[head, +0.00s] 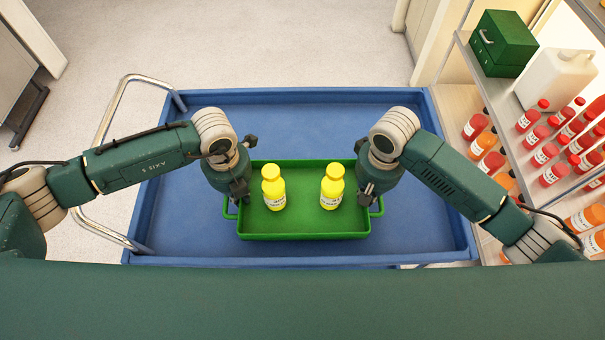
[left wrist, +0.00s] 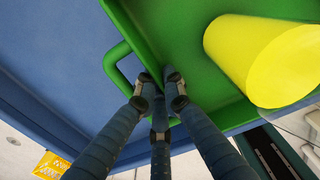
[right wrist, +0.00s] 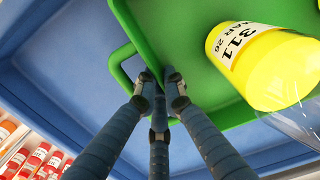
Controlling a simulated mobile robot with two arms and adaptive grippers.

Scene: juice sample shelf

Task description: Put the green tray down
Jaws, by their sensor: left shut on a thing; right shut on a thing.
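The green tray (head: 303,237) is over the blue cart top in the head view, roughly level, with two yellow bottles (head: 273,188) (head: 332,186) upright in it. My left gripper (head: 238,198) is shut on the tray's left end; the left wrist view shows its fingertips (left wrist: 158,78) pinching the wall beside the handle loop. My right gripper (head: 367,190) is shut on the right end, its fingertips (right wrist: 158,78) likewise on the wall by the handle in the right wrist view. I cannot tell whether the tray's underside touches the cart.
The blue cart (head: 185,215) has a raised rim and a metal handle (head: 105,120) at left. Its top is bare around the tray. At right, a shelf holds red and orange bottles (head: 480,143), a green box (head: 503,43) and a white jug (head: 555,78).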

